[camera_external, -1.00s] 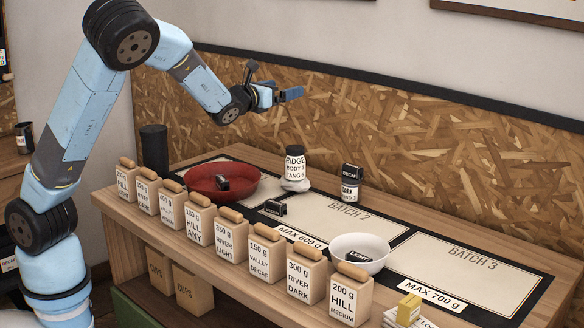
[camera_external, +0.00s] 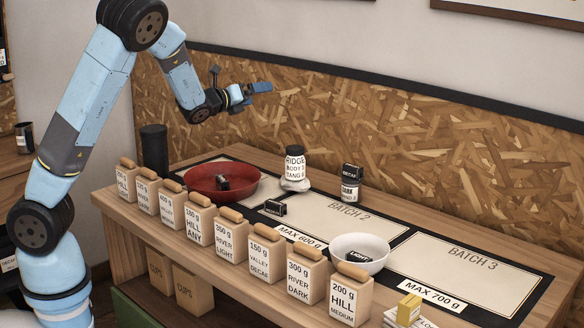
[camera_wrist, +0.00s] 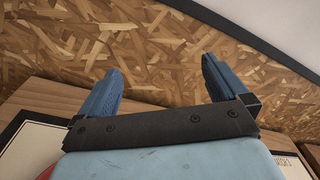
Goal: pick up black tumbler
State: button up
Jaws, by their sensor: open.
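A tall plain black tumbler (camera_external: 154,150) stands upright at the back left end of the wooden counter, behind the red bowl. My gripper (camera_external: 252,92) is above the back of the counter, to the right of the tumbler and higher than it. Its fingers point right in the outside view. In the wrist view my gripper (camera_wrist: 160,88) shows two blue fingers spread apart with nothing between them. The tumbler does not show in the wrist view.
A red bowl (camera_external: 247,192) holding a small black block stands near the tumbler. A row of labelled blocks (camera_external: 228,232) lines the front edge. A white bowl (camera_external: 376,263), a labelled jar (camera_external: 295,166) and a small tin (camera_external: 350,190) stand rightward. The chipboard wall (camera_wrist: 150,45) is behind.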

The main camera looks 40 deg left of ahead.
jog(key=s+a+n+h, duration=0.1)
jog(key=s+a+n, duration=0.25)
jog(key=a, duration=0.35)
jog(key=s+a+f+n+h, duration=0.1)
jog(key=s+a+n, duration=0.1)
jog(key=a+n, duration=0.4)
jog(key=s+a+n+h, duration=0.1)
jog(key=s+a+n, duration=0.2)
jog(key=a, duration=0.4)
jog(key=s+a+r+n+g+h, duration=0.15)
jog(key=s+a+n, duration=0.25)
jog(key=s, duration=0.4)
jog(key=s+a+r+n+h, duration=0.2)
jog(key=s+a+n, duration=0.15)
jog(key=s, duration=0.45)
jog(key=s+a+r+n+g+h, duration=0.1)
jog(key=s+a+n+h, duration=0.2)
jog(key=s, duration=0.4)
jog(key=n+y, duration=0.1)
send_near(150, 139)
jog(key=a+f, duration=0.1)
jog(key=a, duration=0.4)
jog(key=shift+t, duration=0.25)
jog(key=shift+f+x, duration=0.2)
jog(key=shift+x, duration=3.05)
jog(key=shift+f+x, duration=0.2)
jog(key=shift+x, duration=3)
jog(key=shift+s+d, duration=0.15)
jog(key=c, duration=1.2)
jog(key=shift+c, duration=0.6)
